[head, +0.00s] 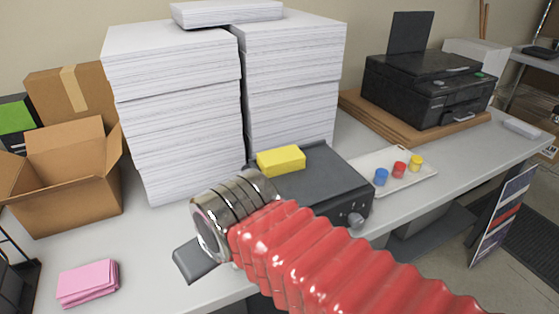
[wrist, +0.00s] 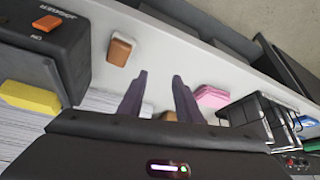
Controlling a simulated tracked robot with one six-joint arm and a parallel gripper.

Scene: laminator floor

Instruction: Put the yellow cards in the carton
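The yellow cards (head: 281,160) lie as a neat stack on top of the dark laminator (head: 315,190). They also show at the left edge of the wrist view (wrist: 30,98). The open cardboard carton (head: 65,195) stands at the left of the table with its flaps up; its inside is mostly hidden. My gripper (wrist: 160,75) is open, with nothing seen between its fingers. In the head view, my arm hides most of it, in front of the laminator and to the left of the yellow cards.
Pink cards (head: 88,284) lie at the front left. Tall paper stacks (head: 175,110) stand behind the laminator. A white tray with coloured pots (head: 400,169) and a black printer (head: 430,85) are to the right. A small brown object (wrist: 118,50) lies near the laminator.

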